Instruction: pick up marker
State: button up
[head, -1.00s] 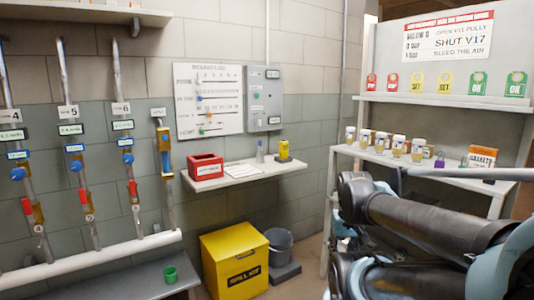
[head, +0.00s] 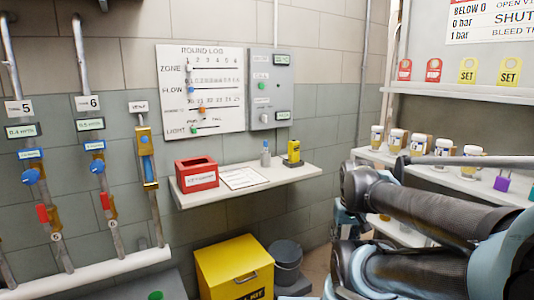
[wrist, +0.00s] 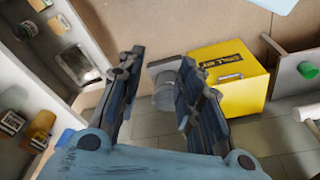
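The round log board (head: 228,75) hangs on the wall in the head view. Small coloured markers sit on its rows: a blue one (head: 191,90), an orange one (head: 202,110) and a green one (head: 194,130). I cannot tell which of them the task means. My gripper (wrist: 158,62) is open and empty in the wrist view, its two dark fingers apart. It points toward the floor area, with a grey bucket (wrist: 165,97) well beyond the fingers. No marker shows in the wrist view.
Below the board a wall shelf (head: 250,187) holds a red box (head: 197,175), a paper sheet, a small bottle and a yellow device (head: 293,152). A yellow spill kit box (head: 235,268) stands on the floor. Pipes line the left wall; jars stand on the right shelf.

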jog(key=shift+w, duration=0.25)
